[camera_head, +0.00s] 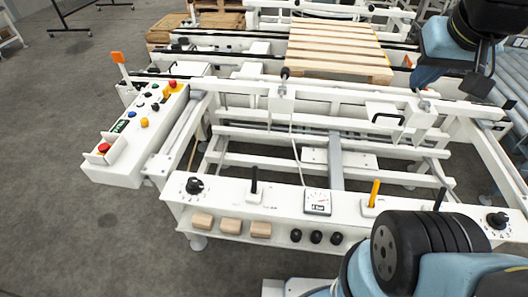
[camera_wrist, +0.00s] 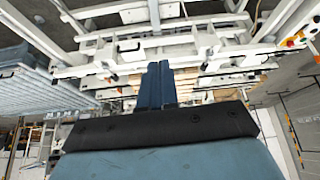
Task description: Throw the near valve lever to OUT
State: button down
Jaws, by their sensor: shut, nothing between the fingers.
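Three upright levers stand on the white front panel (camera_head: 225,203) in the head view: a black lever (camera_head: 254,181) at left, a yellow lever (camera_head: 374,192) at right of centre, and another black lever (camera_head: 440,198) farther right. All three look roughly upright. Their markings are too small to read, so I cannot tell which one is the near valve lever or where OUT lies. My gripper (camera_wrist: 157,66) shows in the wrist view with its blue fingers together and nothing between them. My arm is raised at the upper right of the head view, well apart from the front panel levers.
A button box (camera_head: 130,140) with an orange flag stands at left. White rails cross the middle, with a wooden pallet (camera_head: 335,50) behind. Open floor lies at left.

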jog(key=shift+w+a, duration=0.1)
jog(key=w+a+f+n+g+y, duration=0.1)
jog(key=w+a+f+g+y, duration=0.1)
jog(key=w+a+f+g, duration=0.25)
jog(key=w+a+f+n+g+y, duration=0.1)
jog(key=w+f+g+y, duration=0.15)
jog(key=w+f, duration=0.4)
jog(key=w+a+f+n+g+y, duration=0.1)
jog(key=w+a+f+g+y, duration=0.15)
jog(key=f+g, duration=0.4)
jog(key=w+a+f+y, duration=0.1)
jog(key=a+f+y, duration=0.2)
jog(key=f, duration=0.6)
jog(key=w+a+f+m+g+y, duration=0.1)
jog(key=w+a+f+y, duration=0.1)
jog(key=f, duration=0.7)
jog(key=w+a+f+y, duration=0.1)
jog(key=a+f+y, duration=0.3)
jog(key=f+y, duration=0.2)
notch_tip(320, 180, down, 3)
jog(key=shift+w+a+r+m+y, duration=0.1)
jog(key=shift+w+a+m+y, duration=0.05)
jog(key=shift+a+m+y, duration=0.2)
jog(key=shift+g, duration=0.25)
